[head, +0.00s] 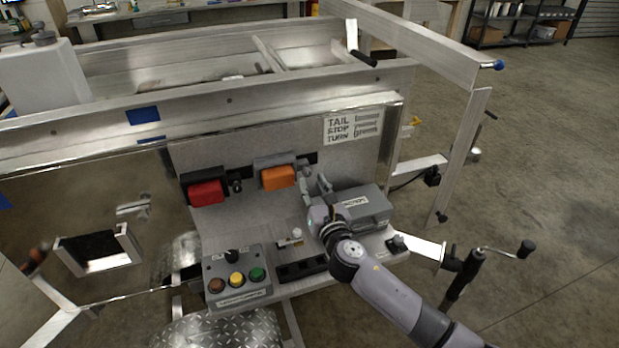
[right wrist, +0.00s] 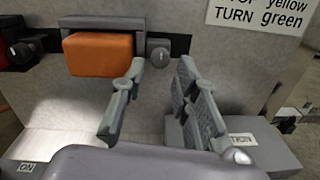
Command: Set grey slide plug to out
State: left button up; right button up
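The grey slide plug (head: 304,166) sits on the upright metal panel, at the right side of the orange lamp (head: 279,177). My right gripper (head: 315,184) is in front of the panel, just below and right of the plug. In the right wrist view its two fingers (right wrist: 160,68) are spread with nothing between them, and the plug lies just beyond their tips. Whether a fingertip touches the plug cannot be told. My left gripper is not in view.
A red lamp (head: 206,193) with a black plug (head: 236,185) is to the left. A grey box (head: 370,207) stands right behind my gripper. A button box (head: 237,277) and black socket strip (head: 301,269) are below. The sign (head: 352,126) is above.

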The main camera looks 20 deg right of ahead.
aim_at(308, 175)
jog(key=shift+w, duration=1.7)
jog(key=shift+c, duration=0.6)
grip_shut()
